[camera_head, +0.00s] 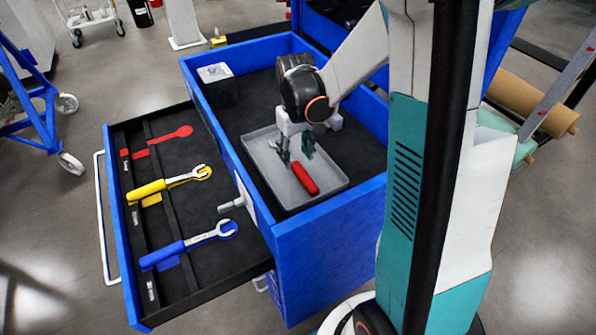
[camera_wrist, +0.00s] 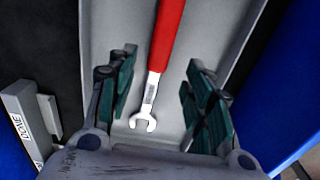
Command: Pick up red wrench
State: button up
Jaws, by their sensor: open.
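The red wrench (camera_head: 304,178) lies in a grey tray (camera_head: 328,185) on top of the blue cabinet. Its red handle points toward the front of the tray, and its metal head is partly hidden by my gripper in the head view. In the wrist view the wrench (camera_wrist: 165,45) runs down between the fingers, with its open silver jaw toward the gripper's palm. My gripper (camera_head: 295,150) is open above the tray. In the wrist view its two green fingers (camera_wrist: 160,95) stand on either side of the wrench, with gaps between them and it.
An open drawer (camera_head: 185,270) at the left holds a yellow wrench (camera_head: 165,185) and a blue wrench (camera_head: 185,246), beside an empty red outline (camera_head: 172,136). A dark box (camera_head: 217,88) stands in the cabinet top's far left corner. The blue cabinet walls (camera_head: 325,240) rise around the tray.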

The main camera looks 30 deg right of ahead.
aim_at(298, 166)
jog(key=f, duration=0.1)
jog(key=f+b, duration=0.1)
jog(key=f, duration=0.1)
jog(key=f+b, duration=0.1)
jog(key=f, duration=0.1)
jog(key=shift+s+d, duration=0.1)
jog(key=shift+s, duration=0.25)
grip_shut()
